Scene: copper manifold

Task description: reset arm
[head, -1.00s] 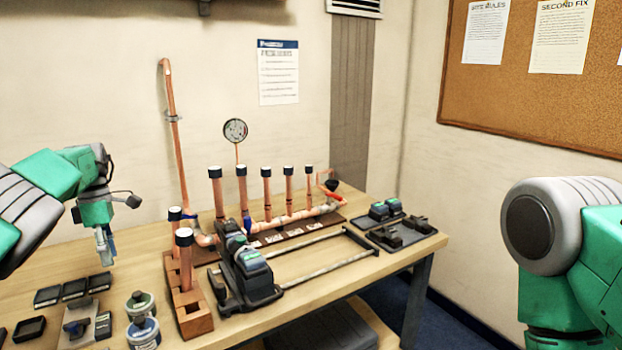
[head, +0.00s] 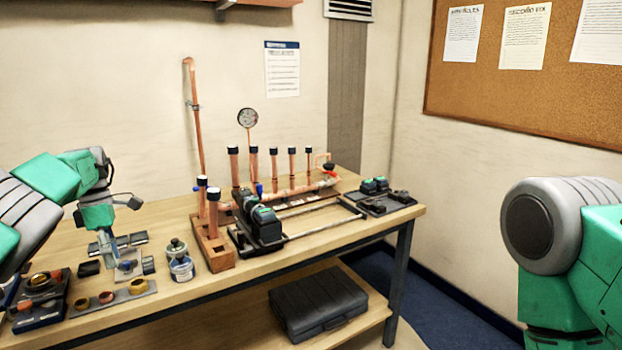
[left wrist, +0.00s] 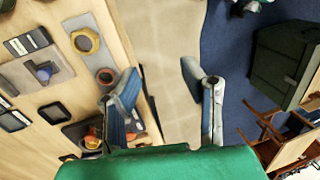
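My left gripper (head: 108,255) hangs pointing down at the left of the head view, in front of the bench's left part. In the left wrist view the left gripper (left wrist: 160,76) has its two fingers well apart, with nothing between them. Below the gap I see the bench edge and pale floor. My right arm (head: 562,245) shows only as a grey and green joint at the right of the head view; its gripper is out of view.
A dark case (head: 318,302) lies on the lower shelf. Blue floor (head: 440,300) is clear at right.

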